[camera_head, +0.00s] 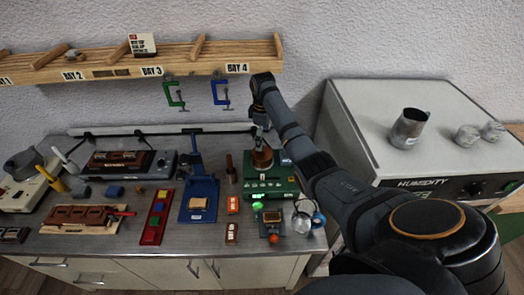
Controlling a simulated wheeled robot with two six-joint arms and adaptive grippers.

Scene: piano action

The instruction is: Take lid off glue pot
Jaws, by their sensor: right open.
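My left gripper is not in view.
A humidity cabinet (360,128) with a metal jug (408,128) stands at the right. Green (174,94) and blue (220,92) clamps hang from a wooden shelf (115,62) behind.

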